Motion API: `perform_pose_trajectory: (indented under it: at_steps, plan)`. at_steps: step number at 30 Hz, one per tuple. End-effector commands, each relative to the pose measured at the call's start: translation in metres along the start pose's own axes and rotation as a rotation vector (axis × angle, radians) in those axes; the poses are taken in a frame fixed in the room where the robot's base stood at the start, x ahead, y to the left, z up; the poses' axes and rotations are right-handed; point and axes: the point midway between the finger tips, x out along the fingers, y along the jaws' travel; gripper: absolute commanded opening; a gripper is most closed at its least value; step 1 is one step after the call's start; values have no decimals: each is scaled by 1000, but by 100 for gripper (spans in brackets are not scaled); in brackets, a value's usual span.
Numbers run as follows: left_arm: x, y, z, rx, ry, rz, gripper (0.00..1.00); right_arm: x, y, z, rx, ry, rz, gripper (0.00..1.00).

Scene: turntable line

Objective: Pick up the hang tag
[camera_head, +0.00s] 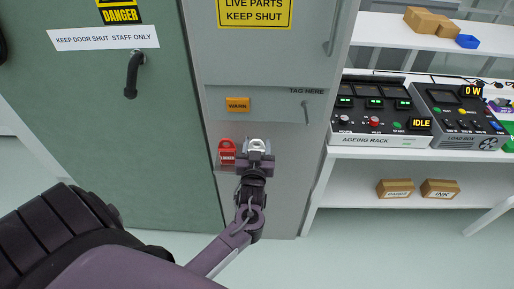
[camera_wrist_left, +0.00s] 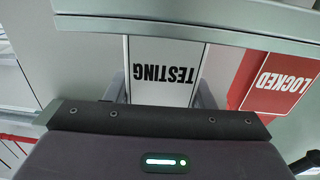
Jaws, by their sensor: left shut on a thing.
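A white hang tag reading TESTING (camera_wrist_left: 162,72) shows upside down between the fingers of my left gripper (camera_wrist_left: 160,98) in the wrist view. In the head view its pale top (camera_head: 256,144) stands above my left gripper (camera_head: 256,162), which is shut on it in front of the grey cabinet (camera_head: 280,180). A red tag reading LOCKED (camera_head: 227,150) is just left of the gripper; it also shows in the wrist view (camera_wrist_left: 283,82). The gripper hides the white tag's lower part in the head view. My right gripper is not in view.
A handle or peg (camera_head: 306,111) sits under the words TAG HERE on the cabinet. An orange WARN label (camera_head: 237,105) is above the tags. A green door (camera_head: 110,130) is at left. At right, shelving holds an ageing rack (camera_head: 375,120), a load box (camera_head: 462,118) and small boxes.

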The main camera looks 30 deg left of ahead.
Motion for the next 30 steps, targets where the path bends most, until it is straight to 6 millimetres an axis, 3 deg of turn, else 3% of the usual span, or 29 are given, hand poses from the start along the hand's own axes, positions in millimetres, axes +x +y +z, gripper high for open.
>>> perform_pose_trajectory:
  at_steps: [4,14,20,30]
  plan:
    - [-4,0,-7,-3,2,0,26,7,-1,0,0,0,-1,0]
    - [-3,0,-71,-4,5,0,26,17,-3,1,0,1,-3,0]
    - [-49,2,-64,-2,-4,2,26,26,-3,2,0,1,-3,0]
    - [-145,4,-64,-1,-6,0,26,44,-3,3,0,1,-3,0]
